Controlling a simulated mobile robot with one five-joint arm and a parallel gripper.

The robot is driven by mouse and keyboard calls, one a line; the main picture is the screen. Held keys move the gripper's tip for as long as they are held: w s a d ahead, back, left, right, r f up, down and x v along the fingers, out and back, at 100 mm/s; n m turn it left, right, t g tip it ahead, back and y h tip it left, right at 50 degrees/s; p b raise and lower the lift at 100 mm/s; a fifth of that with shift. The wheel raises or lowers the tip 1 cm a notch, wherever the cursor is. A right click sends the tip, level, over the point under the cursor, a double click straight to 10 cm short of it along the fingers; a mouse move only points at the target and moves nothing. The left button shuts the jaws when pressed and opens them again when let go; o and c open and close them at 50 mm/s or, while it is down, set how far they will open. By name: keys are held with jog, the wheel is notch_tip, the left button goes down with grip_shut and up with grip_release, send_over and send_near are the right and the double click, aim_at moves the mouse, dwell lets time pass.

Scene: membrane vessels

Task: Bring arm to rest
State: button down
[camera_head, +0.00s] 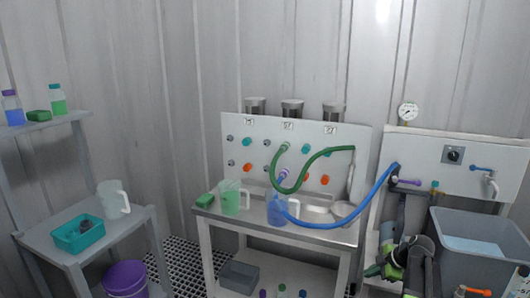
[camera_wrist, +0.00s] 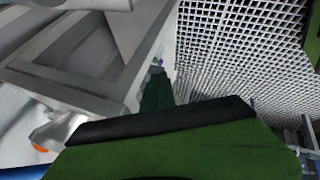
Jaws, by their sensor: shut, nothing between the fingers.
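My arm (camera_head: 415,255) shows at the lower right of the head view, folded between the workbench and the grey tub. In the wrist view my gripper (camera_wrist: 157,85) is shut and empty, its dark green fingers together. They point along a pale frame on the left, over a white grid floor (camera_wrist: 235,45). The fingers appear apart from the frame, though the exact gap cannot be told.
The workbench (camera_head: 330,233) holds a green-filled jug (camera_head: 231,198), a blue-filled jug (camera_head: 277,211) and hoses. A blue hose (camera_head: 345,221) runs to the right panel near my arm. A grey tub (camera_head: 480,240) stands right; a purple bucket (camera_head: 125,278) stands lower left.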

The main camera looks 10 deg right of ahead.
jog(key=w+a+f+n+g, duration=0.1)
jog(key=w+a+g, duration=0.1)
jog(key=a, duration=1.4)
jog(key=s+a+f+m+g+h, duration=0.1)
jog(key=s+a+m, duration=0.2)
jog(key=a, duration=0.7)
jog(key=s+a+f+m+g, duration=0.2)
jog(key=s+a, duration=0.2)
jog(key=a, duration=0.5)
jog(key=s+d+m+h, duration=0.2)
jog(key=s+d+m, duration=0.15)
jog(key=m, duration=0.65)
notch_tip(320, 180, up, 21)
jog(key=m+p, duration=0.1)
jog(key=p, duration=2)
jog(key=shift+a+r+g, duration=0.15)
jog(key=shift+a+g, duration=0.2)
jog(key=shift+g, duration=0.05)
